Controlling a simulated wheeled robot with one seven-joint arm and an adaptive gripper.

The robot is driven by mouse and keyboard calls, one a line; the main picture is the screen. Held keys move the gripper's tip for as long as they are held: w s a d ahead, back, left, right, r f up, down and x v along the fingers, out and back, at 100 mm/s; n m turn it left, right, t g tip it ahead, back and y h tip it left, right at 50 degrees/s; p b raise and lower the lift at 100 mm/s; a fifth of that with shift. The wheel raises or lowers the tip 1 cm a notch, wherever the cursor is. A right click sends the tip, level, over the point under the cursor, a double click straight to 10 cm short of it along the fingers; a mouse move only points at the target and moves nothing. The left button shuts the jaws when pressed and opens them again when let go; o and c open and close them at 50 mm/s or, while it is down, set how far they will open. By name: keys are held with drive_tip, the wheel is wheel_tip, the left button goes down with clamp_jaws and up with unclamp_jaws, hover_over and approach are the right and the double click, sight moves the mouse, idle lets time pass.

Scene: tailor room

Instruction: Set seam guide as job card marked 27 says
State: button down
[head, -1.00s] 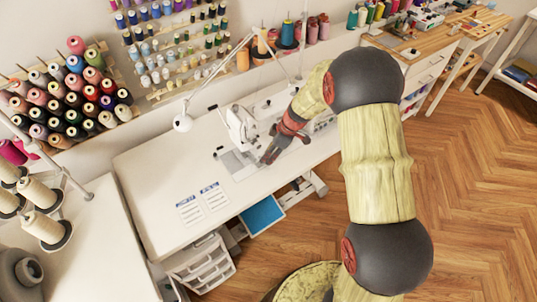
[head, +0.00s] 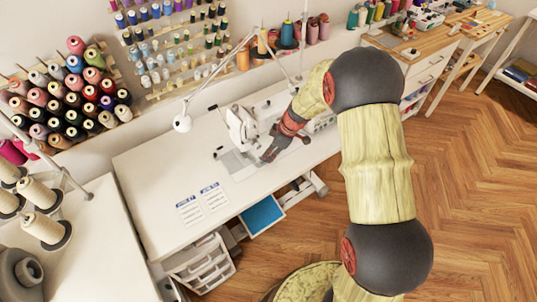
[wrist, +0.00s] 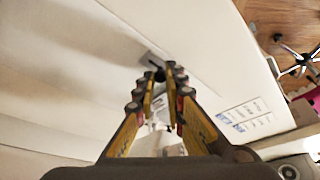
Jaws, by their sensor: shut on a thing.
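The white sewing machine (head: 240,128) stands on the white table, with a grey plate (head: 238,163) at its base. My gripper (head: 266,158) is low over the table beside the machine. In the wrist view my gripper (wrist: 160,78) is shut on a small dark piece, which looks like the seam guide (wrist: 160,74), at a grey metal strip (wrist: 149,58). The fingertips hide most of it. Two job cards lie flat on the table, a left card (head: 189,210) and a right card (head: 214,197). Their print is too small to read surely.
The white table (head: 150,180) is clear around the cards. A thin lamp arm with a white lamp head (head: 182,123) reaches over the table's back. Thread racks line the wall. A white drawer unit (head: 205,265) and a blue bin (head: 262,215) are below the table.

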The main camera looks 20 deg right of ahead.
drive_tip(key=shift+f, duration=0.1)
drive_tip(key=shift+w+d+b, duration=0.1)
drive_tip(key=shift+d+b, duration=0.1)
drive_tip(key=shift+b, duration=0.4)
drive_tip(key=shift+d+b, duration=0.3)
drive_tip(key=shift+b, duration=0.05)
drive_tip(key=c, duration=1.9)
unclamp_jaws()
drive_tip(key=shift+o, duration=0.4)
drive_tip(key=v, duration=1.2)
